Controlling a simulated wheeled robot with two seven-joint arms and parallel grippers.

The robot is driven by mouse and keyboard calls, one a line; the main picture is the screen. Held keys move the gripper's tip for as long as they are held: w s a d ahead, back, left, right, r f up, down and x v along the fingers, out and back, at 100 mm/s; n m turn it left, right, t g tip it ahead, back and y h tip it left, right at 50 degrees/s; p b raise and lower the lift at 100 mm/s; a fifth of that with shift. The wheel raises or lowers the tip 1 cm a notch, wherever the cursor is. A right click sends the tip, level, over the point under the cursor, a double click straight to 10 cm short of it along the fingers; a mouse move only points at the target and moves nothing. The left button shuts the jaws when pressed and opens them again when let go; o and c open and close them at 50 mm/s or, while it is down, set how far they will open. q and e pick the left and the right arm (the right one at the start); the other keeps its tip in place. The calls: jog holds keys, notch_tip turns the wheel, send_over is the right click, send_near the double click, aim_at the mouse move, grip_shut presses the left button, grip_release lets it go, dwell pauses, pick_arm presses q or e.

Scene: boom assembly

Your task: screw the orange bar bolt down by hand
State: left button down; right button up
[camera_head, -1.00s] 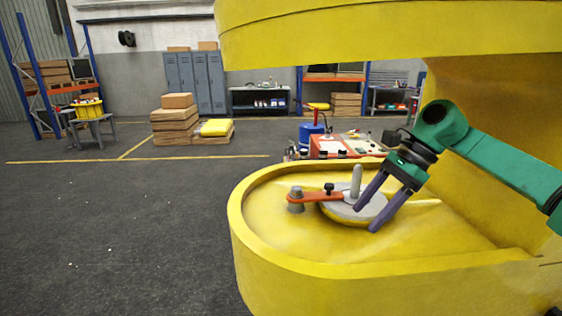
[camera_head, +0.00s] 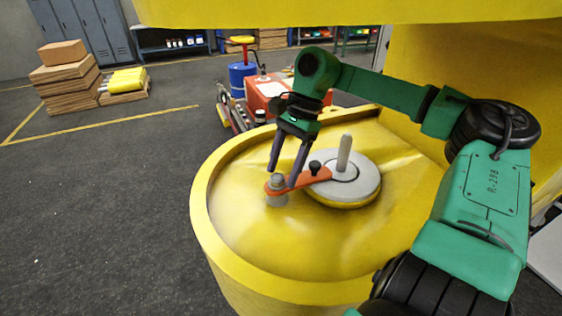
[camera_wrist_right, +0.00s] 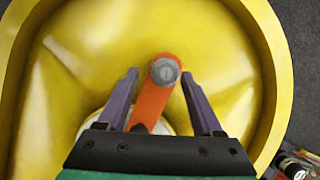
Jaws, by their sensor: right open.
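The orange bar (camera_head: 306,181) lies across from the grey round disc to the grey bolt (camera_head: 277,187) at its left end. A small black knob (camera_head: 315,167) sits on the bar near the disc. My right gripper (camera_head: 281,178) is open just above the bolt end of the bar. In the right wrist view the bolt head (camera_wrist_right: 165,71) shows ahead of the open fingers (camera_wrist_right: 166,90), between their lines and apart from both. The orange bar (camera_wrist_right: 151,104) runs back between the fingers, its near end hidden by the gripper body. My left gripper is not in view.
A grey disc (camera_head: 362,181) with an upright pin (camera_head: 344,152) stands in the yellow recess. The yellow rim (camera_head: 203,212) curves around it, and a yellow slab (camera_head: 330,10) hangs overhead. A red cart (camera_head: 268,90) stands behind. The recess floor left of the bolt is clear.

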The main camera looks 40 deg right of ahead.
jog(key=shift+w+a+f, duration=0.15)
jog(key=shift+w+f, duration=0.4)
jog(key=shift+w, duration=0.15)
jog(key=c, duration=0.3)
jog(key=shift+s+r, duration=0.1)
jog(key=shift+s, duration=0.15)
jog(key=c, duration=0.5)
grip_shut()
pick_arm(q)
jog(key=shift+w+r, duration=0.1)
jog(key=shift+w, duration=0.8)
